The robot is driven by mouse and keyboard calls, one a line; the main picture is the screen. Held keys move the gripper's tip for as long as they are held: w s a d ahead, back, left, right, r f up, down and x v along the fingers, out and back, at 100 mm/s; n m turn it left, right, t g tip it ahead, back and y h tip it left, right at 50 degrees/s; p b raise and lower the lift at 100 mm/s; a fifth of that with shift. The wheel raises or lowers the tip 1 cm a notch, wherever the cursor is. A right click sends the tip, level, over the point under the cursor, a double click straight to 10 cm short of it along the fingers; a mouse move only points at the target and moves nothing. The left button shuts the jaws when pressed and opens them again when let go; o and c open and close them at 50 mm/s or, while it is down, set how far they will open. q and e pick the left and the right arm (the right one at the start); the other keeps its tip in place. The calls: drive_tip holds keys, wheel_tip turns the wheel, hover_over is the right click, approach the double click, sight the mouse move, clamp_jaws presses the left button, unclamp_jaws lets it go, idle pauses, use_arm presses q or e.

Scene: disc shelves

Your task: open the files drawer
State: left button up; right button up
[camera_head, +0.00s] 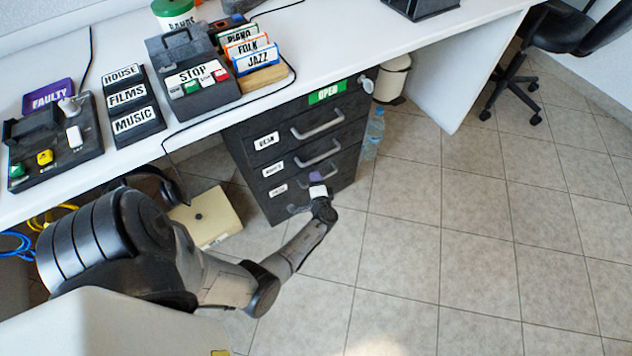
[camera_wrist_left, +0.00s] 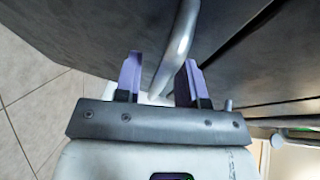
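A dark drawer unit (camera_head: 262,121) stands under the white desk, with three labelled drawers, each with a grey bar handle. The top label seems to read GEAR; the lower two are too small to read surely. All drawer fronts look shut. My left gripper (camera_head: 317,178) is at the lowest drawer (camera_head: 285,207), in front of its handle, which it mostly hides. In the left wrist view my left gripper (camera_wrist_left: 160,80) has its two purple fingers apart, with a metal handle (camera_wrist_left: 180,45) running between them; contact cannot be told. My right gripper is not in view.
A green OPEN sign (camera_head: 327,92) and a round knob (camera_head: 367,84) are at the unit's top. A cream box (camera_head: 207,217) lies on the floor to its left. A bottle (camera_head: 374,135) and bin (camera_head: 392,80) stand to its right. Floor in front is clear.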

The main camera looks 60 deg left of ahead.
use_arm(q)
clamp_jaws()
idle(0.3)
idle(0.3)
